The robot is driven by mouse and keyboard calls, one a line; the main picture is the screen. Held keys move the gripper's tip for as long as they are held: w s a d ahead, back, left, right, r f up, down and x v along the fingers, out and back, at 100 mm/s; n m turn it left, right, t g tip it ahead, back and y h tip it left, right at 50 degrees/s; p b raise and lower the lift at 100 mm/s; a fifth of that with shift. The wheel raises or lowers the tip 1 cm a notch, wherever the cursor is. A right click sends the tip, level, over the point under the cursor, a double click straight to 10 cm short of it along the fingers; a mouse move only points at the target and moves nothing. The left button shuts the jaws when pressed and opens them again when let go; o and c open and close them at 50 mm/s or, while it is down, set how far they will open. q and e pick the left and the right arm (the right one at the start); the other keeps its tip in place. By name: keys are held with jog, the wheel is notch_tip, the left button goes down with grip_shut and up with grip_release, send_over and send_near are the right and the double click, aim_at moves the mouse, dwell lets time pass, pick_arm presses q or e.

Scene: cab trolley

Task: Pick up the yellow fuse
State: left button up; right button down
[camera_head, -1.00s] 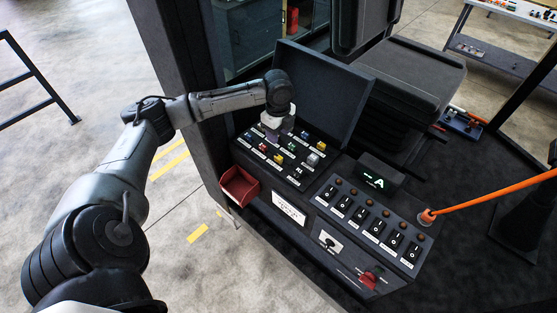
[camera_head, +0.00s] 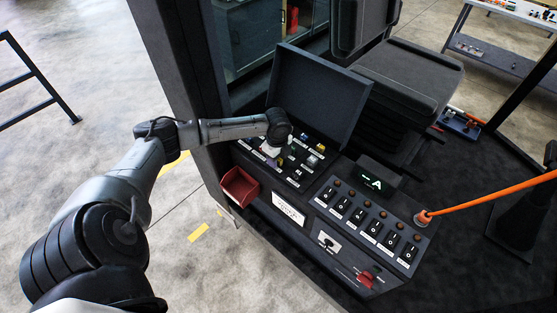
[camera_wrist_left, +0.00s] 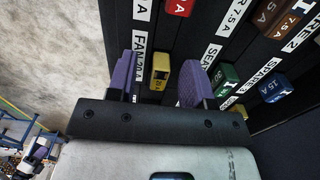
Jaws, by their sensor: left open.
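In the left wrist view, a yellow fuse (camera_wrist_left: 160,71) stands in the dark fuse panel beside a white label reading FAN. My left gripper (camera_wrist_left: 158,80) is open, with one purple fingertip on each side of this fuse. A gap shows between the fuse and the right fingertip; the left fingertip is closer, and I cannot tell if it touches. In the head view my left gripper (camera_head: 271,150) is low over the fuse panel (camera_head: 298,183), and the wrist hides part of it. My right gripper is not in view.
A green fuse (camera_wrist_left: 225,78), a blue fuse (camera_wrist_left: 274,88) and a red fuse (camera_wrist_left: 180,6) are nearby. The raised panel lid (camera_head: 318,95) stands behind. A red bin (camera_head: 240,187) hangs at the front left. A switch panel (camera_head: 375,225) lies to the right.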

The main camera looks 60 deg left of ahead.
pick_arm(q)
jog(key=shift+f, duration=0.25)
jog(key=shift+c, duration=0.3)
grip_shut()
jog(key=shift+r, duration=0.15)
